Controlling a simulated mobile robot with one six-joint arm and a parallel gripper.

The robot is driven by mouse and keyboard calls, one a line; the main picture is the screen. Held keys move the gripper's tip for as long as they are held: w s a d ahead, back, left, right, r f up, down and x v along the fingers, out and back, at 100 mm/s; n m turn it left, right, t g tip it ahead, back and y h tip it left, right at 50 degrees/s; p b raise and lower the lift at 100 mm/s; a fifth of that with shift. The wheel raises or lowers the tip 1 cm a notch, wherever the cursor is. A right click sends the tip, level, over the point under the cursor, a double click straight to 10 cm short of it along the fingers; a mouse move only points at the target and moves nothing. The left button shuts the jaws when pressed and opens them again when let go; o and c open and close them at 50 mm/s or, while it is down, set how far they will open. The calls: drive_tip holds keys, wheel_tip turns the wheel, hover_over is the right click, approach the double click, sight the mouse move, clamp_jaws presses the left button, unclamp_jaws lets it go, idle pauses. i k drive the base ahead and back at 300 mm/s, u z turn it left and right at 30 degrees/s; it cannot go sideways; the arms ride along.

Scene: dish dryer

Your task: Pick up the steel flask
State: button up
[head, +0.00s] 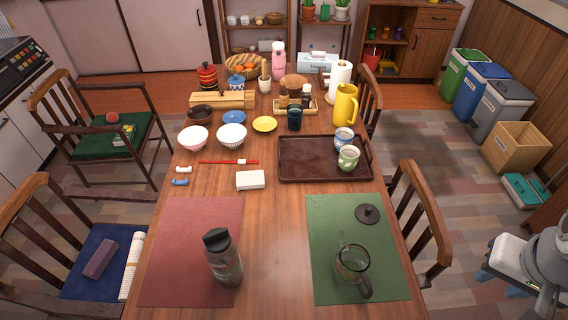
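The steel flask (223,262) stands upright on the red placemat (170,235) at the near left of the table. It has a greyish, shiny body and a black lid. Parts of my arm show at the lower right edge, beyond the table's right side and well away from the flask. I cannot make out my gripper's fingertips there or whether they hold anything. Nothing touches the flask except the mat below it.
A glass jug (352,266) and a dark lid (367,214) are on the green placemat (325,225). A brown tray (300,170) holds two cups. Chairs flank the table.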

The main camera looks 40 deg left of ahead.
sight(226, 265)
drive_tip(key=u, duration=0.4)
drive_tip(key=k, duration=1.25)
drive_tip(key=u, duration=1.05)
drive_tip(key=i, duration=0.9)
drive_tip(key=u, duration=0.15)
